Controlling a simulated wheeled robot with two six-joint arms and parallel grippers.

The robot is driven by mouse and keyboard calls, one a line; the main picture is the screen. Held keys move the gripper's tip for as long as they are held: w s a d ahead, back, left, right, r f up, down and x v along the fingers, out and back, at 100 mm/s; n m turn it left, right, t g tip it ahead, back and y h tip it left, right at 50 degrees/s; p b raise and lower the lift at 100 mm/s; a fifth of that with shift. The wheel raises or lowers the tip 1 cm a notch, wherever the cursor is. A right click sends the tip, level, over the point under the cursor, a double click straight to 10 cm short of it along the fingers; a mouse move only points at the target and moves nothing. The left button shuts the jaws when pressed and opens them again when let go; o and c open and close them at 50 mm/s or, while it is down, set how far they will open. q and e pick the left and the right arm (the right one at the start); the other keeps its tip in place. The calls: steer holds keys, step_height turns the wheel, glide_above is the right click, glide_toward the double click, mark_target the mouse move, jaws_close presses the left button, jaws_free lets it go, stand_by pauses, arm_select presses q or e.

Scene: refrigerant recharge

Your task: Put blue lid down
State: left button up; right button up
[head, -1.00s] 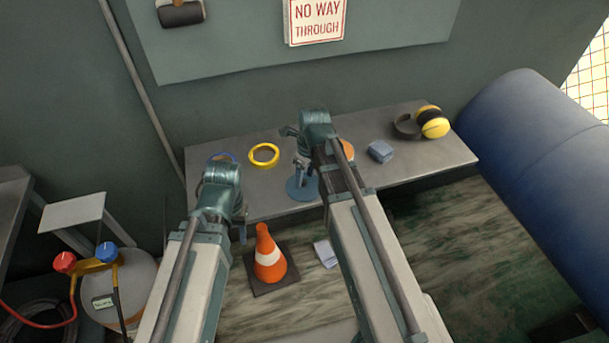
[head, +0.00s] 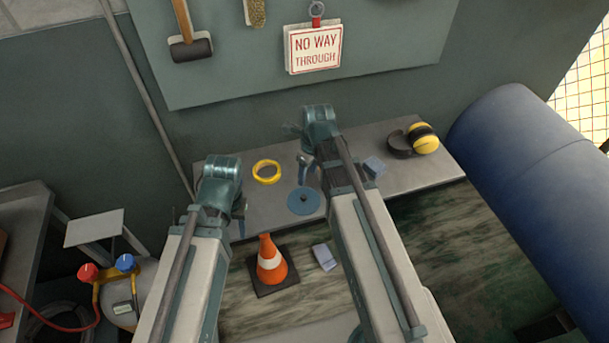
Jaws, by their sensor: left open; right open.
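The blue lid (head: 304,203), a flat round disc, lies on the grey bench (head: 265,205) near its front edge. My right gripper (head: 304,172) is open and empty, just behind and above the lid in the head view. A small gap shows between its fingers and the disc. My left gripper (head: 240,215) is at the bench's front left, partly hidden by its own arm; it is open, with nothing seen in it.
A yellow ring (head: 267,172) lies left of the lid. A blue-grey block (head: 374,167) and yellow earmuffs (head: 422,139) are to the right. A traffic cone (head: 271,262) stands on the floor in front. A big blue cylinder (head: 545,190) is at the right.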

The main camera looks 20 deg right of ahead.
steer(key=s+a+n+h, duration=0.1)
steer(key=s+a+n, duration=0.4)
steer(key=n, duration=1.1)
steer(key=s+a+n+g+h, duration=0.1)
steer(key=s+a+n, duration=0.5)
steer(key=n, duration=1)
steer(key=shift+s+a+n, duration=0.2)
steer(key=shift+s+n, duration=0.1)
steer(key=shift+s, duration=0.7)
